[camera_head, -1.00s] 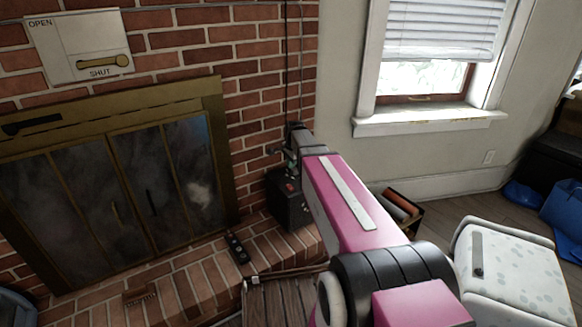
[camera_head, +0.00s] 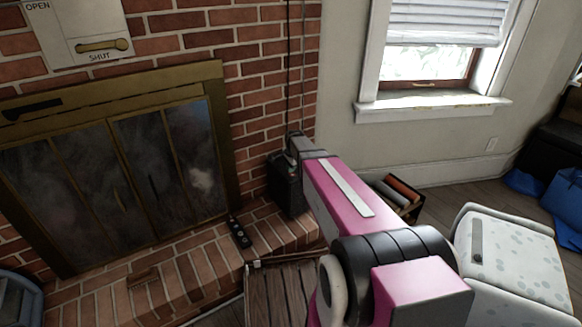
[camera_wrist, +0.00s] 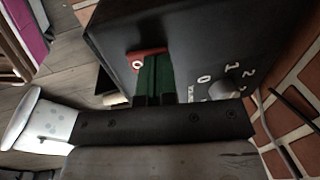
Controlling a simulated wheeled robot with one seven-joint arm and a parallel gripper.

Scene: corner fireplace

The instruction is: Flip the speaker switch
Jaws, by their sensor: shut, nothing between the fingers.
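The speaker (camera_head: 284,186) is a dark box on the brick hearth beside the fireplace, partly hidden behind my arm in the head view. In the wrist view its dark panel (camera_wrist: 185,35) fills the upper middle. A red switch (camera_wrist: 137,59) marked with a white circle is on this panel, partly covered by my fingers. A grey knob (camera_wrist: 226,86) with white numbers around it is to the right. My gripper (camera_wrist: 155,62) is shut and empty, its green fingertips right at the red switch's right side. I cannot tell whether they touch it.
The brick wall (camera_wrist: 292,125) and some cables lie close to the speaker's right in the wrist view. A black remote-like object (camera_head: 240,234) lies on the hearth. A slatted wooden surface (camera_head: 280,295) and a box of rolls (camera_head: 398,192) are near my arm.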

